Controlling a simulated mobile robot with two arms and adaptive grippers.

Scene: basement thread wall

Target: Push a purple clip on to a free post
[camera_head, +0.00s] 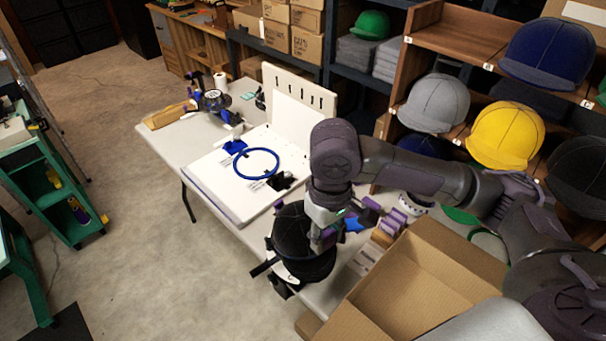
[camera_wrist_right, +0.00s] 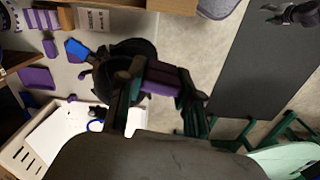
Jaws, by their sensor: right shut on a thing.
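My right gripper (camera_head: 324,241) reaches down at the side of a black domed form (camera_head: 291,232) on the near edge of the table. In the right wrist view my right gripper (camera_wrist_right: 158,92) is shut on a purple clip (camera_wrist_right: 160,78), which sits between its two fingers. The black form also shows behind the fingers in that view (camera_wrist_right: 139,51). More purple clips (camera_head: 391,221) stand in a row beside the form, and that row also shows in the wrist view (camera_wrist_right: 38,18). I cannot make out a free post. My left gripper is not in view.
An open cardboard box (camera_head: 420,270) is close on the right of the form. A white board (camera_head: 215,178) with a blue ring (camera_head: 256,151) lies farther along the table. Shelves with caps (camera_head: 507,133) stand behind.

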